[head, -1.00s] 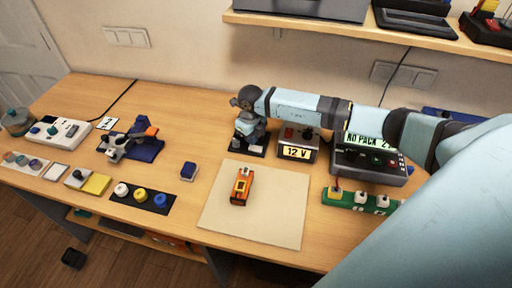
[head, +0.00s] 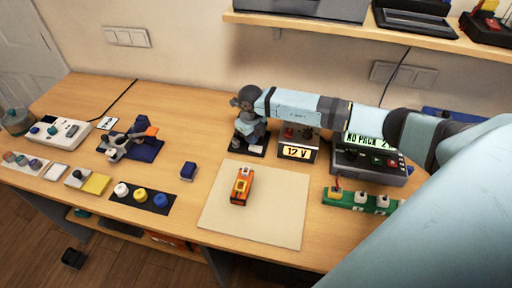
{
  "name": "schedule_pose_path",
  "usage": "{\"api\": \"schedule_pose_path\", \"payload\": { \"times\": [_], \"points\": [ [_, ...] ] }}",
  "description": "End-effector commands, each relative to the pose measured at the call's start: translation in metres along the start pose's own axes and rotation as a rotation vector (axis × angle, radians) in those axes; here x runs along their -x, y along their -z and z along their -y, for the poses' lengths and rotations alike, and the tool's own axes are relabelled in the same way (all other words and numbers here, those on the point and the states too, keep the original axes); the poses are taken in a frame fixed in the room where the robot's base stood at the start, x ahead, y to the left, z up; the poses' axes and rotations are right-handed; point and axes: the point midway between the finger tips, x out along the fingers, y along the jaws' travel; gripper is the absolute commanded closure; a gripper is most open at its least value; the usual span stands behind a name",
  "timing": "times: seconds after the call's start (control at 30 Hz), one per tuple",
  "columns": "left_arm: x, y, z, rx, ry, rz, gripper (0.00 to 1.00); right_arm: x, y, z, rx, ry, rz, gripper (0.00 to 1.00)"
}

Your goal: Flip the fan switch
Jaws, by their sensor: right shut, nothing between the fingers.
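My right arm comes in from the right and reaches across the back of the table. Its right gripper (head: 240,140) points down, shut and empty, at a small dark base (head: 254,152) left of the 12 V box. The gripper covers much of what stands on that base, so I cannot tell whether they touch. The 12 V box (head: 297,153) has a lit display and a red part on top, partly under my arm. No switch can be clearly told as the fan switch, nor its position. My left gripper is not in view.
An orange tool (head: 241,186) lies on a cream mat (head: 270,218) in front. A grey unit (head: 370,169) with a lit display stands at right, behind a green strip (head: 345,197). A blue block (head: 188,171) is left of the mat. A shelf (head: 400,35) hangs above.

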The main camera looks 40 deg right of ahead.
Motion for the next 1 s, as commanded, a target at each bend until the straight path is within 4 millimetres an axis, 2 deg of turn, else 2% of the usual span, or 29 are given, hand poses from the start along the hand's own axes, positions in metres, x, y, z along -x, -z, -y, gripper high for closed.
{"api": "schedule_pose_path", "payload": {
  "times": [0.77,1.0],
  "points": [
    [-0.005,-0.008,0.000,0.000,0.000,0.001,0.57,-0.013,0.000,0.000,0.000,0.000,-0.001,1.00],
    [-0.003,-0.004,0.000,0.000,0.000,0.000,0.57,-0.007,0.001,0.000,0.001,-0.001,-0.002,1.00]
  ]
}}
